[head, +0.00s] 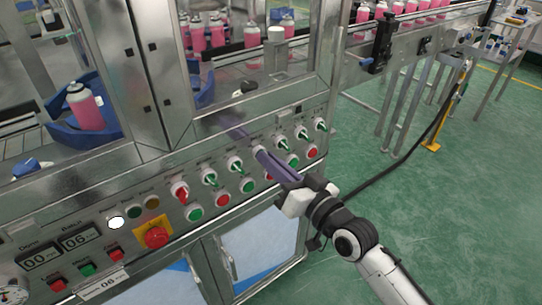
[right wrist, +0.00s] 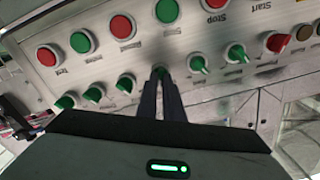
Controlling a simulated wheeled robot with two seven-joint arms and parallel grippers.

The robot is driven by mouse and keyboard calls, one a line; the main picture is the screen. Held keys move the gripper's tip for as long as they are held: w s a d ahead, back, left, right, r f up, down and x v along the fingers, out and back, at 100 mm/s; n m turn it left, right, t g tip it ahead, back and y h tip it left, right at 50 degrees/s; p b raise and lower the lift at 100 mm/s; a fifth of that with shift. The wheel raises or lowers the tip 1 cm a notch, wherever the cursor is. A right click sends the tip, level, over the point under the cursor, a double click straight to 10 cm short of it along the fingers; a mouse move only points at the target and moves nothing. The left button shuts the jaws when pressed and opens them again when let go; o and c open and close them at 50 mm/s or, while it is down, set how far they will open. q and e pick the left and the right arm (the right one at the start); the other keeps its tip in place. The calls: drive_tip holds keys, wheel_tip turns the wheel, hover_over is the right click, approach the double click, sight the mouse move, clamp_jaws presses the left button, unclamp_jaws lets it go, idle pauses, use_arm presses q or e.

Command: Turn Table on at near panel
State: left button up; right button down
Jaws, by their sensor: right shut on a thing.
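The near panel (head: 150,205) runs along the machine's front, with a row of green selector knobs over green and red push buttons. My right gripper (head: 257,152) reaches in from the lower right, at the middle of the knob row. In the right wrist view, its two fingers (right wrist: 160,80) are close together on a green selector knob (right wrist: 159,70), mostly hidden between the fingertips. Its label is too small to read, so I cannot tell whether it is the Table knob. A green knob (head: 235,163) is to its left, another (head: 281,142) to its right. My left gripper is out of view.
A red emergency button (head: 156,237) on a yellow plate, a red selector knob (head: 180,191) and two digital displays (head: 80,239) are at the panel's left. Pink cans (head: 85,106) stand behind the machine's frame. The green floor (head: 455,200) at right is open.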

drive_tip(key=shift+f+m, duration=0.1)
drive_tip(key=shift+m, duration=0.4)
drive_tip(key=c, duration=1.9)
unclamp_jaws()
drive_tip(key=v, duration=1)
drive_tip(key=shift+p, duration=0.3)
drive_tip(key=shift+s, duration=0.1)
